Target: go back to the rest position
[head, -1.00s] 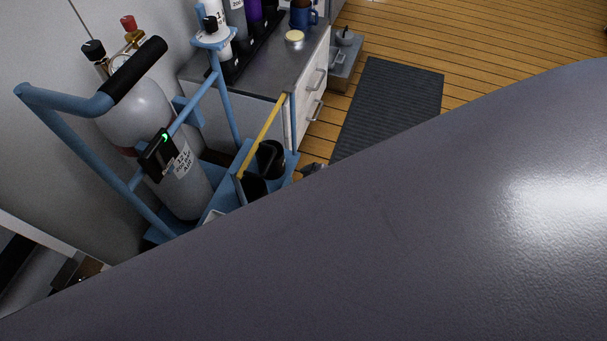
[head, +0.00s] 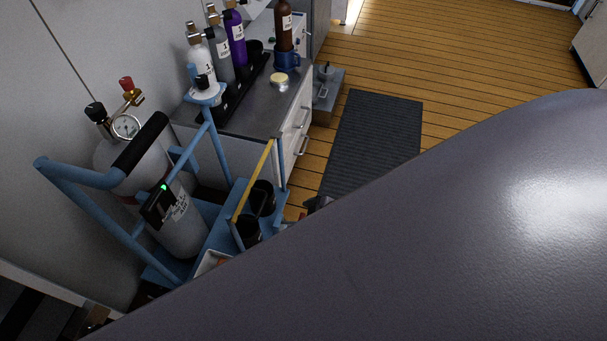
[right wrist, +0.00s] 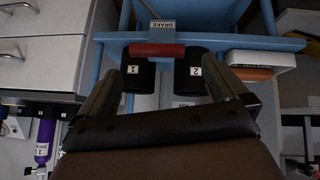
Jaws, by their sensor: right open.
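In the right wrist view my right gripper (right wrist: 165,78) is open, with nothing between its fingers. Beyond its fingertips are a red brake handle (right wrist: 157,50) and two black cups on the blue cart, cup 1 (right wrist: 136,78) and cup 2 (right wrist: 192,76). In the head view a large grey surface, likely part of my own body, covers the lower right. A small dark shape beside the cart may be my right gripper, but most of it is hidden. My left gripper is in neither view.
The blue cart (head: 82,174) carries a grey gas cylinder (head: 178,222) with a gauge. Behind it stands a counter (head: 262,108) with several bottles, a blue mug (head: 287,59) and drawers. A dark mat (head: 372,135) lies on the open wooden floor (head: 465,60).

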